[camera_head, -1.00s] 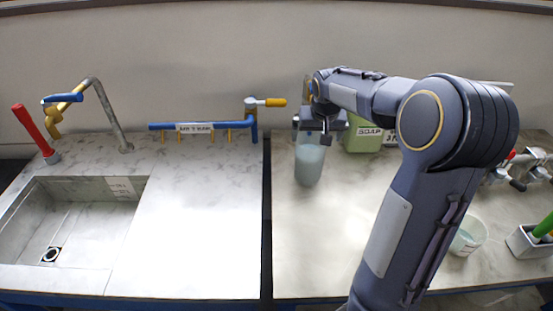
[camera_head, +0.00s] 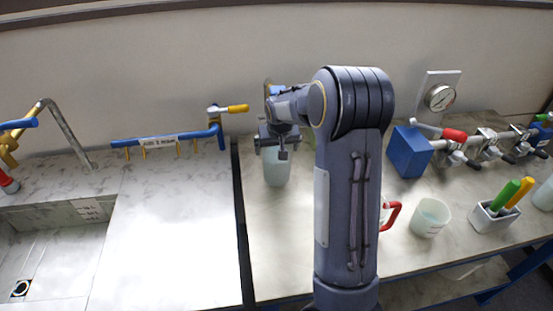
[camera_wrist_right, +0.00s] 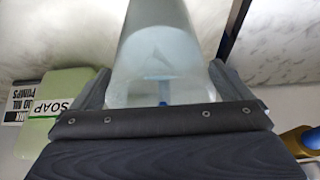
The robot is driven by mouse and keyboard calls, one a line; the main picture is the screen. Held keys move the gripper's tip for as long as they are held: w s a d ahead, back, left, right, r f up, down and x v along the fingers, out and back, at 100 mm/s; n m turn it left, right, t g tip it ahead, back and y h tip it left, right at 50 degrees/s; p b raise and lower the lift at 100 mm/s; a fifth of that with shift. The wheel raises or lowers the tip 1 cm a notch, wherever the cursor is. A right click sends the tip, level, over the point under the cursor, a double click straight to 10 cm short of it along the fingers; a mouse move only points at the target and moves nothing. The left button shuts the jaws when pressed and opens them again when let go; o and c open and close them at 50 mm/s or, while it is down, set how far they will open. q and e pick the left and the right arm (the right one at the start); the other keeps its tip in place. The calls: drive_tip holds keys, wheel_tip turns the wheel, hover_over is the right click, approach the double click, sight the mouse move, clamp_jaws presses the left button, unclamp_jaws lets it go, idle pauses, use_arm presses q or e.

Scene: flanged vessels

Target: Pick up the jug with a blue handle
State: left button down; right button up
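A translucent pale vessel (camera_head: 277,172) stands upright on the right counter, directly below my right gripper (camera_head: 278,140) in the head view. In the right wrist view, the clear vessel (camera_wrist_right: 160,55) lies between the two fingers of my right gripper (camera_wrist_right: 162,85), one on each side. Whether both fingers press on it is not clear. A small blue part shows through its wall in the wrist view. The gripper and wrist hide the vessel's top and handle in the head view. My left gripper is not in view.
A green soap container (camera_wrist_right: 62,95) stands close beside the vessel. A red-handled jug (camera_head: 389,216), a white beaker (camera_head: 430,217) and a holder with pens (camera_head: 494,216) stand to the right. A blue block (camera_head: 409,151) and valves are behind. A blue rail (camera_head: 200,134) and sink are left.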

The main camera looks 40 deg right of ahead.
drive_tip(key=c, duration=1.7)
drive_tip(key=shift+c, duration=0.3)
drive_tip(key=shift+r, duration=0.15)
